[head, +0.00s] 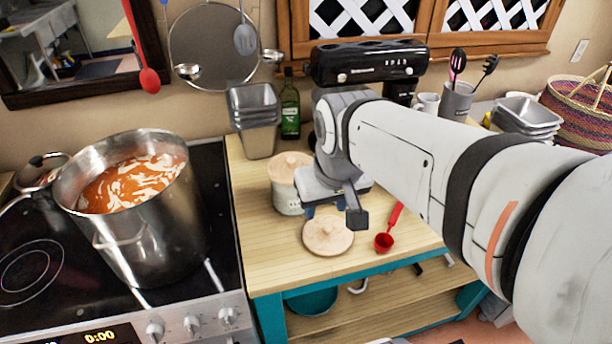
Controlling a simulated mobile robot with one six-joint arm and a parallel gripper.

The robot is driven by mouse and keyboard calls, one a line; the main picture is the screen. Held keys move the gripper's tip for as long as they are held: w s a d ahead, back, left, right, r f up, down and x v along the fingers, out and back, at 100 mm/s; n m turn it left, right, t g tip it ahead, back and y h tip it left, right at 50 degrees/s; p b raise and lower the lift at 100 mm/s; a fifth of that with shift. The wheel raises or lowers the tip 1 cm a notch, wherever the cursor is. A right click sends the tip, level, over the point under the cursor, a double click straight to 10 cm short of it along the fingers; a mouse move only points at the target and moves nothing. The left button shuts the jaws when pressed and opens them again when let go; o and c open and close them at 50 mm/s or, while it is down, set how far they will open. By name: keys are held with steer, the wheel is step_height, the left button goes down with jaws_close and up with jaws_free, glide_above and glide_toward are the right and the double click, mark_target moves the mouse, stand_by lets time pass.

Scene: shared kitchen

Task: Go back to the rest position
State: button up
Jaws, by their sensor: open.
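My gripper (334,213) is open and hangs over the wooden counter (255,240), in the middle of the head view. My white arm reaches in from the right edge to it. A cream canister (288,199) stands just behind and left of the gripper, partly hidden by it. I cannot tell whether its beige top is a lid or its contents. A round wooden lid with a knob (328,236) lies on the counter below the gripper. Nothing shows held between the fingers.
A steel pot (150,240) of orange soup stands on the stove at left. A red measuring spoon (384,242) lies right of the lid. Metal tins (254,105), a green bottle (290,108) and a black coffee machine (365,62) stand at the back. The counter's front left is clear.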

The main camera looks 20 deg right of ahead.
steer(key=s+f, duration=0.2)
steer(key=s, duration=0.1)
steer(key=shift+s+a, duration=0.1)
steer(key=shift+s, duration=0.1)
steer(key=shift+f, duration=0.2)
stand_by(1.0)
